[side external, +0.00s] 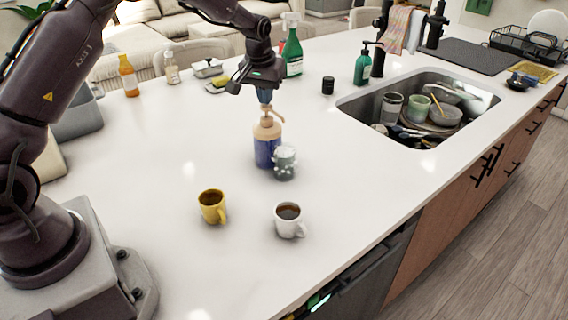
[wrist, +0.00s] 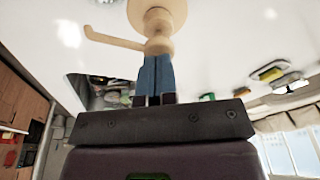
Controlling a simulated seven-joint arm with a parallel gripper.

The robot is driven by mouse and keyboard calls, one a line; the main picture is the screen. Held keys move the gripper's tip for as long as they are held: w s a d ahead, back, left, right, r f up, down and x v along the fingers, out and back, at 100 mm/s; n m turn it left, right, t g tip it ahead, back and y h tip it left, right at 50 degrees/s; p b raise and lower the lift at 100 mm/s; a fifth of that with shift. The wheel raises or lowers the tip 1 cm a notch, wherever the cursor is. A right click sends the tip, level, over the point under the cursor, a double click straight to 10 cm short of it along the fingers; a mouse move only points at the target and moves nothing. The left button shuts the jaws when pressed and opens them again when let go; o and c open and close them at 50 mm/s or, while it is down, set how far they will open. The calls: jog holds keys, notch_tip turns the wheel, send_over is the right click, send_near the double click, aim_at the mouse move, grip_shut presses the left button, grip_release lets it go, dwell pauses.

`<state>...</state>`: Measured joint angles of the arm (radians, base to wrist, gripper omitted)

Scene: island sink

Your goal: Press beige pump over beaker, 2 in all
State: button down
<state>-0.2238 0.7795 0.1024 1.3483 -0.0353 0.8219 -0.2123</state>
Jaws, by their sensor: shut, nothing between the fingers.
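The beige pump (side external: 267,124) tops an upright bottle with a blue-purple lower half (side external: 266,152) on the white counter. In the wrist view the beige pump (wrist: 152,18) is at the top middle, its spout pointing left. A small greyish clear beaker (side external: 285,163) stands just right and in front of the bottle, close against it in the side view. I cannot make out the beaker in the wrist view. My gripper (side external: 265,101) is shut and empty, pointing down right above the pump head. In the wrist view its blue fingertips (wrist: 156,58) meet or nearly meet the pump head; contact is unclear.
A yellow mug (side external: 212,206) and a white mug of dark drink (side external: 289,220) stand nearer the front. A sink with dishes (side external: 420,110) is at right. Green bottles (side external: 292,54), a black jar (side external: 328,85) and an orange bottle (side external: 128,76) stand farther back. Counter left of the pump is clear.

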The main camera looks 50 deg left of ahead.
jog(key=shift+f, duration=1.05)
jog(key=shift+r, duration=1.85)
notch_tip(320, 180, up, 6)
